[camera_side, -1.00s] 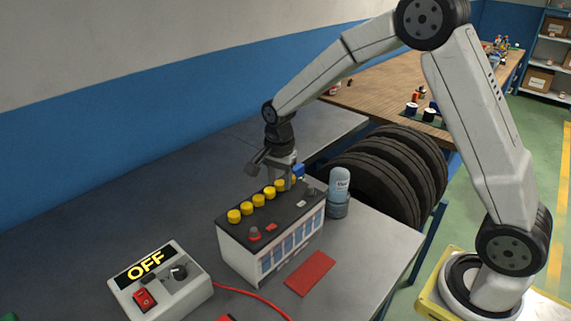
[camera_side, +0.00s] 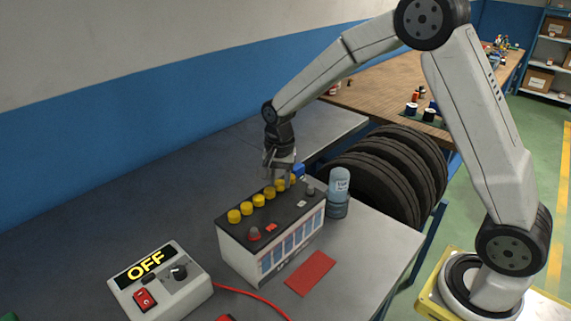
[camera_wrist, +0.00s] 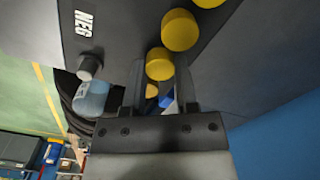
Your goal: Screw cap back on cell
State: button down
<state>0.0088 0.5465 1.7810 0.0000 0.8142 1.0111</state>
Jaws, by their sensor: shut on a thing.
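The white battery (camera_side: 270,250) with a dark top stands on the grey bench, with a row of yellow caps along its back edge. My gripper (camera_side: 284,180) points down at the far end of that row. In the wrist view my gripper (camera_wrist: 160,66) is shut on a yellow cap (camera_wrist: 159,64) at its fingertips. The cap is at the battery top; whether it is fully seated I cannot tell. Another yellow cap (camera_wrist: 179,30) sits beside it. The cell opening is hidden.
A blue bottle (camera_side: 339,190) stands right of the battery, near the black tyres (camera_side: 385,175). A charger box (camera_side: 160,285) reading OFF is at the front left. A red card (camera_side: 310,273) lies before the battery. The back left bench is clear.

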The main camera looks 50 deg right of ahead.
aim_at(280, 183)
jog(key=m, duration=0.4)
jog(key=shift+m, duration=0.3)
jog(key=m, duration=0.4)
jog(key=shift+c, duration=0.3)
grip_release()
jog(key=shift+r, duration=0.1)
jog(key=shift+r, duration=3.4)
